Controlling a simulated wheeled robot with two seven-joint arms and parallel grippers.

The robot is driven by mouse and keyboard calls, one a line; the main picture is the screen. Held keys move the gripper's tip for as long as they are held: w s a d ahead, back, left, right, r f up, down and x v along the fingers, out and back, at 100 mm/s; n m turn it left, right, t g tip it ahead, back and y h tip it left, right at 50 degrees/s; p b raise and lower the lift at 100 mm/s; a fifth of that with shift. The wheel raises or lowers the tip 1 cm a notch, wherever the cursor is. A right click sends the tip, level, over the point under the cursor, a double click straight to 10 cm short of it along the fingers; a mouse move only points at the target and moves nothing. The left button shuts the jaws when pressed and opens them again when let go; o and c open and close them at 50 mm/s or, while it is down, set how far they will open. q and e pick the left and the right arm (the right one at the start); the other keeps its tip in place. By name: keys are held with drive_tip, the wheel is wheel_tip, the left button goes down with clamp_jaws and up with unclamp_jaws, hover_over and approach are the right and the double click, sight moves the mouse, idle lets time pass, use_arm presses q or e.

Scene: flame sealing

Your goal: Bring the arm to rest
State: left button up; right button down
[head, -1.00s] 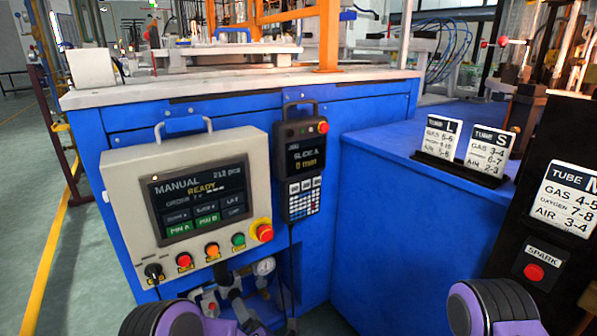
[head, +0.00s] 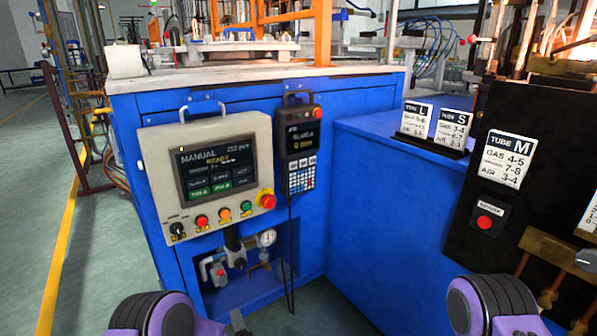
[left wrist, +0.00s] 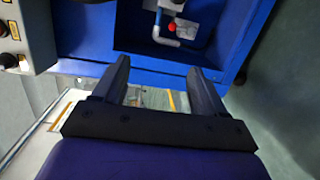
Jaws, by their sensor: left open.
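My left gripper (left wrist: 159,68) shows in the left wrist view with its two dark fingers spread apart and nothing between them. Beyond the fingers are a blue cabinet edge and the floor. In the head view my purple and black left arm (head: 160,315) is at the bottom left, in front of the blue machine (head: 360,190). Only a small dark part beside it shows at the bottom edge. My right arm (head: 485,305) shows at the bottom right; its gripper is out of view.
The control panel (head: 150,150) and hanging handheld pendant (head: 299,140) are on the machine's front. A gauge (head: 267,238) and valves sit in the opening below. Small cards (head: 416,119) stand on the blue top, and a black spark-button box (head: 465,190) is at right. Floor at left is clear.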

use_arm(q)
drive_tip(key=s+a+f+m+g+h, duration=0.3)
drive_tip(key=s+a+f+m, duration=0.2)
drive_tip(key=s+f+m, duration=0.3)
drive_tip(key=s+a+f+m+g, duration=0.1)
drive_tip(key=s+a+m+g, duration=0.2)
drive_tip(key=s, duration=0.6)
drive_tip(key=s+a+m+g+h, duration=0.1)
drive_tip(key=s+a+m+g, duration=0.25)
drive_tip(key=s, duration=0.55)
drive_tip(key=s+a+f+m+g, duration=0.1)
drive_tip(key=s+a+m+g, duration=0.2)
drive_tip(key=s, duration=0.7)
wheel_tip(320, 180, down, 9)
drive_tip(key=h+b, duration=0.1)
drive_tip(key=b, duration=0.8)
use_arm(e)
wheel_tip(320, 180, down, 9)
drive_tip(key=s+g, duration=0.1)
use_arm(q)
wheel_tip(320, 180, up, 39)
drive_tip(key=w+p, duration=0.1)
drive_tip(key=p, duration=3.8)
drive_tip(key=shift+a+y, duration=0.15)
drive_tip(key=shift+y, duration=0.25)
use_arm(e)
wheel_tip(320, 180, up, 39)
drive_tip(key=w+t, duration=0.1)
